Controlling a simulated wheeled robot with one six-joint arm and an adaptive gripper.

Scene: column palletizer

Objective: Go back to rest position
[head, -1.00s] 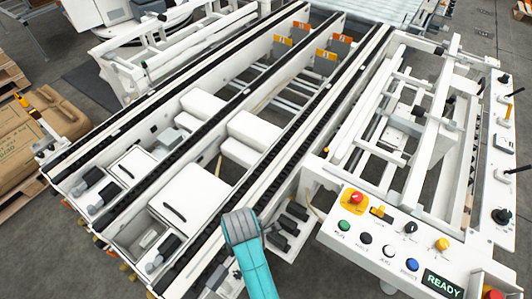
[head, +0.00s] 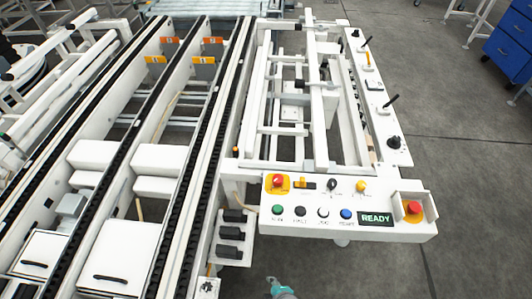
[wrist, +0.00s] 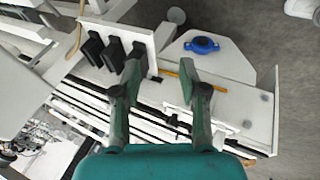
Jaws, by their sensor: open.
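My gripper (wrist: 158,75) shows in the wrist view with its two teal and dark fingers spread apart and nothing between them. Beyond the fingers lie white machine parts with several black blocks (wrist: 112,52) and a blue round part (wrist: 202,45) on a pale plate. In the head view only a small teal piece of my arm shows at the bottom edge, below the control panel (head: 300,225). The gripper itself cannot be made out there.
The panel carries red buttons (head: 277,181) and a green READY display (head: 376,218). Conveyor rails (head: 196,170) run along the left. Open grey floor (head: 470,180) lies to the right, with a blue cabinet (head: 508,45) at the far right.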

